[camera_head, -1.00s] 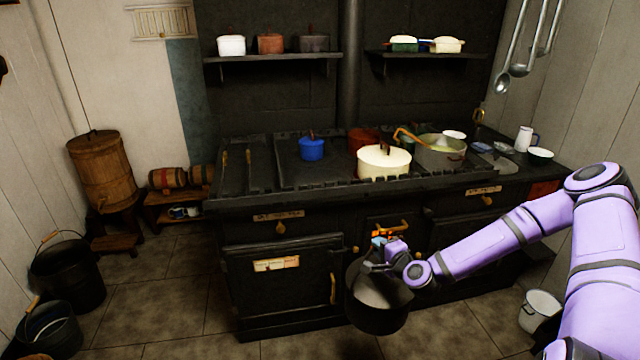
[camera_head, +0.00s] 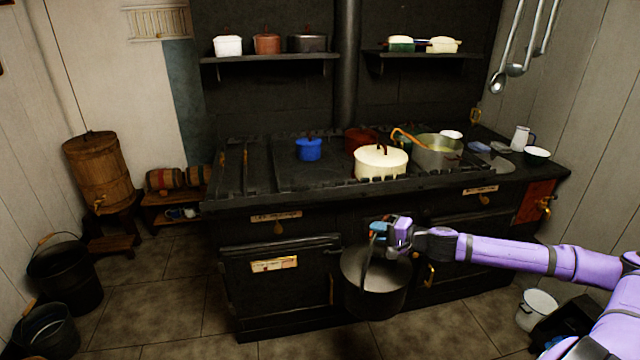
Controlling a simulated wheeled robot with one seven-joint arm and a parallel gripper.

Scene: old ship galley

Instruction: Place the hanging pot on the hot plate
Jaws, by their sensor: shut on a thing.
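A dark pot (camera_head: 374,290) hangs by its raised handle from my gripper (camera_head: 379,231), which is shut on that handle. The pot is in front of the stove's doors, below the level of the stove top, and looks roughly upright. Its rim and part of its inside show. The stove top (camera_head: 240,200) is a long black range with raised rails. Its flat dark plate (camera_head: 318,178) has open room in front of and beside a blue pot. I cannot tell which part of the top is the hot plate.
On the stove stand the blue pot (camera_head: 308,150), a cream lidded pot (camera_head: 381,163), a red-brown pot (camera_head: 360,141) and a grey pot (camera_head: 438,152) with a ladle. The stove's front edge lies above the held pot. Buckets (camera_head: 68,272) stand at the left.

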